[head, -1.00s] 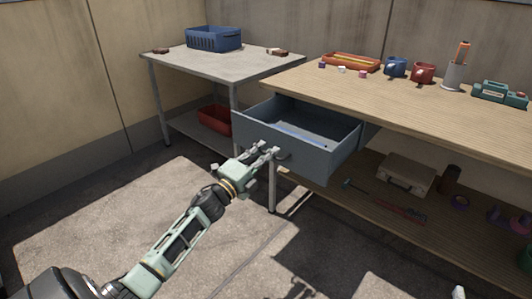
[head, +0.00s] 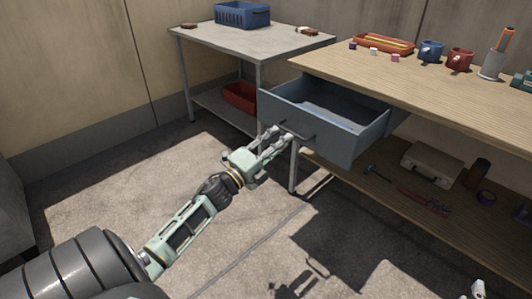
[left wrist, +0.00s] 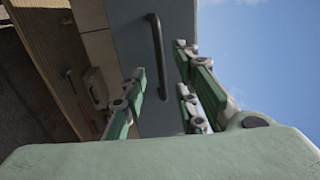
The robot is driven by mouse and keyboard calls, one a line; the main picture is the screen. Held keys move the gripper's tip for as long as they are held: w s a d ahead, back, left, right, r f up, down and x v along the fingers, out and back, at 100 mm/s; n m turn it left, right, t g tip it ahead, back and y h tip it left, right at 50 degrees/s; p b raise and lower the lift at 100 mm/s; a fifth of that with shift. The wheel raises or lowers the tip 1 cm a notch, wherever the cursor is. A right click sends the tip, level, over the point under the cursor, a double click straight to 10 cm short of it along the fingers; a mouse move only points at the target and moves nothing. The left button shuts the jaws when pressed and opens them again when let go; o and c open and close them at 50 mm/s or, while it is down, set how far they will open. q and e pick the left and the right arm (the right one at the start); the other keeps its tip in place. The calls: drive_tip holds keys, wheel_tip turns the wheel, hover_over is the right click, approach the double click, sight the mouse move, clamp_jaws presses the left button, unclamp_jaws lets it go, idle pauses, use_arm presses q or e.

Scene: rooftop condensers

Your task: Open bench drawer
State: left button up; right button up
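The blue-grey bench drawer (head: 318,138) stands pulled well out from under the wooden bench top, and its inside shows. Its dark bar handle (head: 297,130) is on the front panel; it also shows in the left wrist view (left wrist: 157,50). My left gripper (head: 281,135), pale green with grey fingers, is at the handle. In the left wrist view its fingers (left wrist: 160,78) are spread apart, with the handle's lower end showing in the gap between them. I see no finger closed on the handle; whether one touches it I cannot tell.
The wooden bench (head: 420,85) carries an orange tray (head: 384,43), a blue mug (head: 431,50) and a red mug (head: 459,60). A case (head: 430,165) and tools lie on its lower shelf. A grey table (head: 255,44) with a blue basket (head: 242,15) stands behind. The floor in front is clear.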

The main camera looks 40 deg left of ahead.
use_arm(q)
drive_tip(key=v, duration=0.6)
drive_tip(key=shift+s, duration=0.35)
